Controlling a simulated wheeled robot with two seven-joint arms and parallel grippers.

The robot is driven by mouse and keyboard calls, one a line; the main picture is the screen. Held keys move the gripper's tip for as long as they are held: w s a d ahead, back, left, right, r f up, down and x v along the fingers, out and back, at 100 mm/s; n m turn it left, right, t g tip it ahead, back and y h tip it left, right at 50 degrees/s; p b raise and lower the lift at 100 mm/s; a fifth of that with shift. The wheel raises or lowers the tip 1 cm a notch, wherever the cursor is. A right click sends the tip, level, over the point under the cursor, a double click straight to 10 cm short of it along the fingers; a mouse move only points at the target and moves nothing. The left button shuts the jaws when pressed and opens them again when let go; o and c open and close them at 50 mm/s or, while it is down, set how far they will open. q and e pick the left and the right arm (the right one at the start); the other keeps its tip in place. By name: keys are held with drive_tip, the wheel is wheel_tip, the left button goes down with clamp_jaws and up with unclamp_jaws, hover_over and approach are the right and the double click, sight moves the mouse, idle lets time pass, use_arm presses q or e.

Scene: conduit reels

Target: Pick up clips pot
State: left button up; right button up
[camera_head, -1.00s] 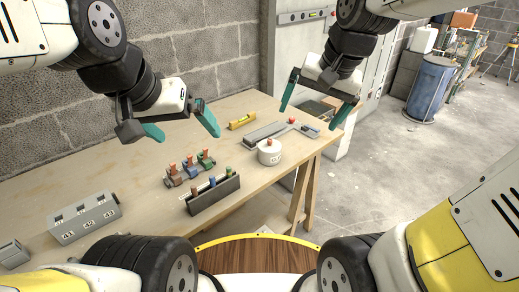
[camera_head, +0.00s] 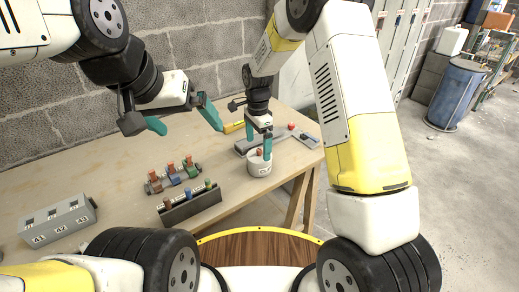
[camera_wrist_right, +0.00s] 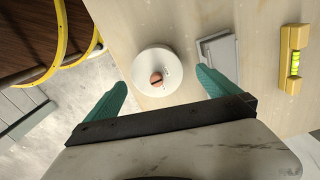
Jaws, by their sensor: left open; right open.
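The clips pot (camera_head: 259,170) is a small white round pot with an orange-brown knob on its lid. It stands upright on the wooden table near its right front edge. My right gripper (camera_head: 259,144) is open just above the pot, pointing down. In the right wrist view, the pot (camera_wrist_right: 150,84) lies between the two open teal fingers (camera_wrist_right: 161,78), with the knob facing the camera. No grip on it shows. My left gripper (camera_head: 191,128) is open and empty above the back left of the table, away from the pot.
A grey tray (camera_head: 300,135) lies behind the pot, with a yellow spirit level (camera_head: 234,127) nearby. A grey numbered block (camera_head: 57,221) sits further left.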

sight(259, 155)
drive_tip(key=f, duration=0.6)
drive_tip(key=shift+s+d, duration=0.2)
drive_tip(key=shift+s, duration=0.05)
drive_tip(key=c, duration=1.4)
